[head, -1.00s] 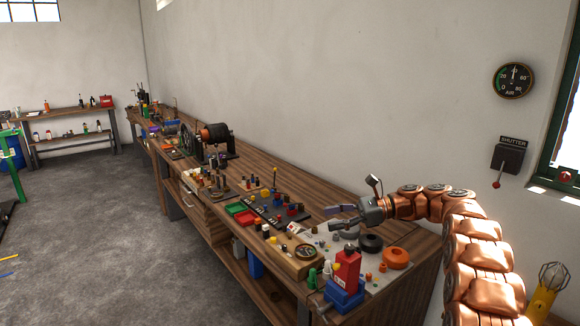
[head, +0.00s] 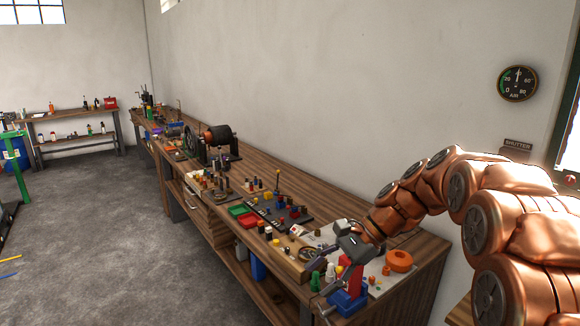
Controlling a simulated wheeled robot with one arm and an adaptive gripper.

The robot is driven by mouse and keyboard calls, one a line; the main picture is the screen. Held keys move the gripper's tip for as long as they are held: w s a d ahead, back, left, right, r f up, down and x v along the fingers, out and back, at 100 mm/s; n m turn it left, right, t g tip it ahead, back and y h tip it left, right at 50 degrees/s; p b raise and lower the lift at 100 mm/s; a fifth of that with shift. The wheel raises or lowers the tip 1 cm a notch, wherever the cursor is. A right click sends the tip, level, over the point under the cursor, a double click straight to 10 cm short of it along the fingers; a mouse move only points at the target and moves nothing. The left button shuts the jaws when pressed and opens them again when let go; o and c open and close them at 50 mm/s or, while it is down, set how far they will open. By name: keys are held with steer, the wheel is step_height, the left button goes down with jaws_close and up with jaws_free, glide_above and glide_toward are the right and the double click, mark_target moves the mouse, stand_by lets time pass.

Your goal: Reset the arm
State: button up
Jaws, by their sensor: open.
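My gripper (head: 325,257) is at the end of my copper-coloured arm, over the near end of the long wooden workbench (head: 405,285). Its fingers are spread and point left and down, with nothing seen between them. It overlaps the top of a red block (head: 353,279) in a blue holder (head: 345,302) at the bench's front edge. Whether it touches the block I cannot tell. My arm arches up from the right and slopes down to the gripper.
Small bottles, green and red trays (head: 247,220) and several small parts crowd the bench. A dark motor-like machine (head: 216,140) stands farther along. The grey floor (head: 110,240) left of the bench is mostly clear.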

steer(key=s+d+f+n+h, duration=0.2)
steer(key=s+d+n+h, duration=0.1)
steer(key=s, duration=0.7)
steer(key=s+d+f+n+h, duration=0.3)
steer(key=s+d+n, duration=0.1)
steer(key=s, duration=0.7)
steer(key=s+d+f+n+h, duration=0.2)
steer(key=s+d+f+n, duration=0.1)
steer(key=s, duration=0.8)
steer(key=shift+d+n+h, duration=0.4)
steer(key=shift+d+n, duration=0.2)
steer(key=shift+d, duration=0.05)
